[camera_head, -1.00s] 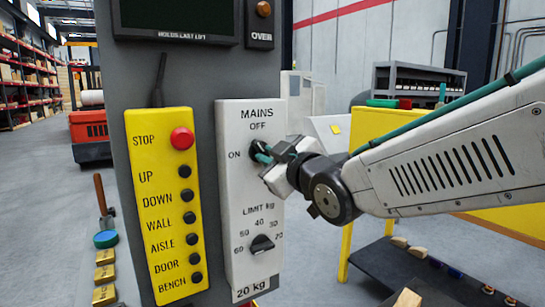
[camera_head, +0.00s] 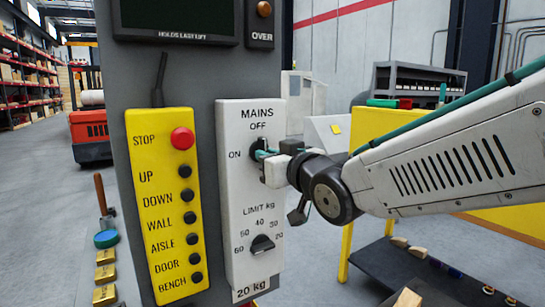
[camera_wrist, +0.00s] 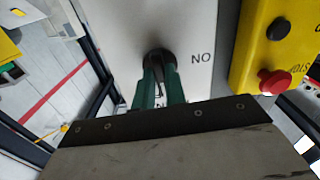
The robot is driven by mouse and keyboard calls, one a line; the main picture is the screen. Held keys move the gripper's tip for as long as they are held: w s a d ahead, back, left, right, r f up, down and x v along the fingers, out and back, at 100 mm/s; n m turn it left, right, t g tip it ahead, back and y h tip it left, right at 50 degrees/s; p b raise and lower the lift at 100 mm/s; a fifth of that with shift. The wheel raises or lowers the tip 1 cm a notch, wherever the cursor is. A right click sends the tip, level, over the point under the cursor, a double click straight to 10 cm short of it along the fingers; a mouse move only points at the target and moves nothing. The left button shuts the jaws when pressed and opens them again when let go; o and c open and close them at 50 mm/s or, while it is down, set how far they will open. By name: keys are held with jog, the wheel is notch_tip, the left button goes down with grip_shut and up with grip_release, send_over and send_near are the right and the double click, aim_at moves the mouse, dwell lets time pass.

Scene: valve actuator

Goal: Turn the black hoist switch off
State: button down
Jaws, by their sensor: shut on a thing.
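The black mains switch (camera_head: 255,149) is a round knob on the white panel (camera_head: 236,180), with OFF printed above it and ON to its left. My gripper (camera_head: 263,154) reaches in from the right, its green fingertips at the knob. In the wrist view the switch (camera_wrist: 157,57) lies between the two green fingers (camera_wrist: 160,85), which are closed on it from both sides. The upside-down ON mark shows beside it. The fingers hide much of the knob, and I cannot tell exactly where its handle points.
The LIMIT kg knob (camera_head: 262,244) is below on the same panel. A yellow button box (camera_head: 166,215) with a red STOP button (camera_head: 182,138) hangs to the left. A yellow bench (camera_head: 400,135) stands behind my arm at the right.

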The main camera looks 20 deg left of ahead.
jog(key=shift+r, duration=0.2)
jog(key=c, duration=1.4)
grip_release()
jog(key=shift+a+f, duration=0.1)
jog(key=shift+c, duration=0.2)
jog(key=shift+s, duration=0.1)
jog(key=v, duration=0.7)
jog(key=shift+s+d, duration=0.2)
jog(key=shift+d, duration=0.15)
jog(key=shift+f, duration=0.1)
